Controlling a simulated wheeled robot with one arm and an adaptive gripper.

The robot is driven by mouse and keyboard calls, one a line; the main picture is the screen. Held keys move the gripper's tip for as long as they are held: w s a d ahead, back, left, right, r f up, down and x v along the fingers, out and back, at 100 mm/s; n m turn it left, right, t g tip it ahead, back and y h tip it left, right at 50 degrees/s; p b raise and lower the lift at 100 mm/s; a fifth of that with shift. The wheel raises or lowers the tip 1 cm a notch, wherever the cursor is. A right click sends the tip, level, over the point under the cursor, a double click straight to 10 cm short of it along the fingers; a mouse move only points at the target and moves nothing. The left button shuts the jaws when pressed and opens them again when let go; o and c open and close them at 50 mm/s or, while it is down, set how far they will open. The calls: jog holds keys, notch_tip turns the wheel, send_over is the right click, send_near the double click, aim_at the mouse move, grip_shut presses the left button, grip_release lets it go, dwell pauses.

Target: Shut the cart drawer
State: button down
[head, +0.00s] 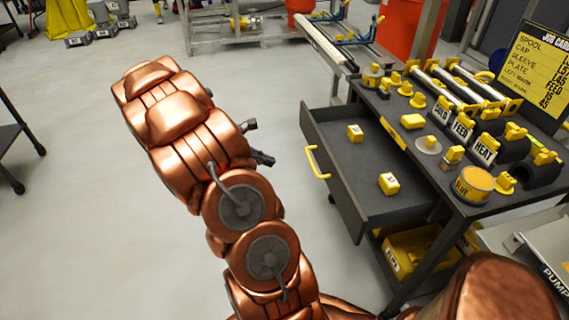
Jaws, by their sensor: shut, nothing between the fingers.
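The cart drawer (345,180) is pulled out to the left from under the dark cart top (418,156). It has a yellow handle (314,163) on its front. Two small yellow blocks lie inside it, one near the back (355,132) and one near the front right (389,183). My gripper (264,159) shows only as small dark parts at the right edge of my copper arm, left of the handle and apart from it in the picture. It is shut and empty. The rest of it is hidden behind the arm.
The cart top carries several yellow parts, rods, label cards and a round yellow tin (474,184). A yellow bin (411,250) sits on the shelf below. A dark stand (14,140) is at the left. The grey floor left of the drawer is clear.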

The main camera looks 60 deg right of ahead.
jog(key=s+d+r+x, duration=0.1)
jog(key=r+x, duration=0.1)
jog(key=x, duration=1)
jog(key=shift+s+r+p, duration=0.2)
jog(key=shift+p, duration=0.1)
